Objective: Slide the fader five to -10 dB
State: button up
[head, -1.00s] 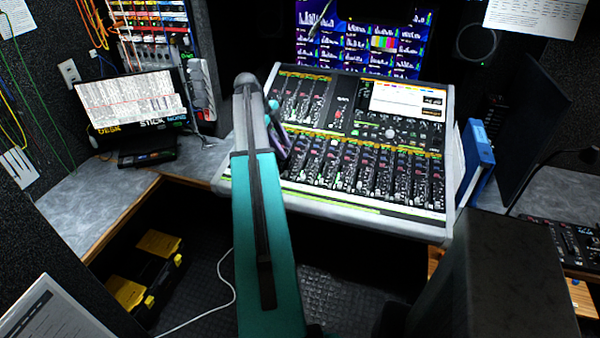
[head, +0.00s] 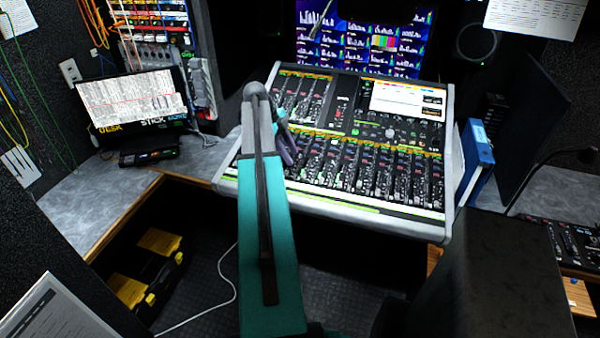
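The mixing console (head: 330,205) stands on the desk in the head view, with rows of faders and knobs and a small screen. Its lower fader bank (head: 375,172) shows to the right of my arm. The channel numbers and dB marks are too small to read, so I cannot tell which fader is five or where it is set. My teal and grey arm reaches over the console's left part and hides some of it. The end of my arm, with my gripper (head: 287,152), is low over the left channels and mostly hidden. I cannot see its fingertips or any contact.
A monitor wall (head: 360,45) stands behind the console. A blue binder (head: 478,150) is close to its right edge. A laptop-like screen (head: 135,103) is on the left desk, and a dark box (head: 490,265) stands at the front right.

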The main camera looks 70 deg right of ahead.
aim_at(303, 175)
jog(key=shift+p+x, duration=1.5)
jog(key=shift+x, duration=3.65)
grip_shut()
